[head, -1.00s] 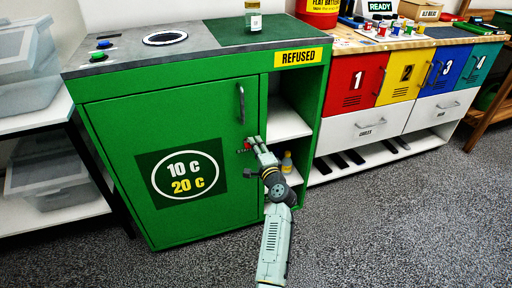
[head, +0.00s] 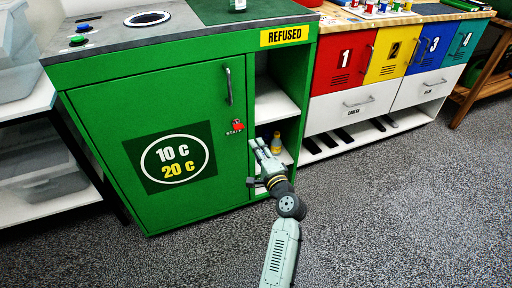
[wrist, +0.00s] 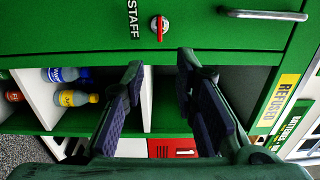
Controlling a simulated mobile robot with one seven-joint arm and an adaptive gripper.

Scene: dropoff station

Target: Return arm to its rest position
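My gripper (head: 258,142) is in front of the green cabinet (head: 110,95), near the edge between its closed door and the open shelf bay. In the wrist view my gripper (wrist: 160,60) has its two dark-padded fingers spread apart with nothing between them. A small red lock (head: 237,125) marked STAFF sits on the door, up and left of the fingertips in the head view. The lock also shows in the wrist view (wrist: 160,27), beyond the fingertips. My arm extends from the lower edge of the head view and is bent at the wrist.
The door has a metal handle (head: 228,86). In the bay stand bottles, one yellow (head: 276,142) and one with a blue label (wrist: 62,75). A white drawer (head: 350,107) and coloured lockers stand right. Shelves with bins (head: 15,60) stand left. Grey floor (head: 400,210) is open at right.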

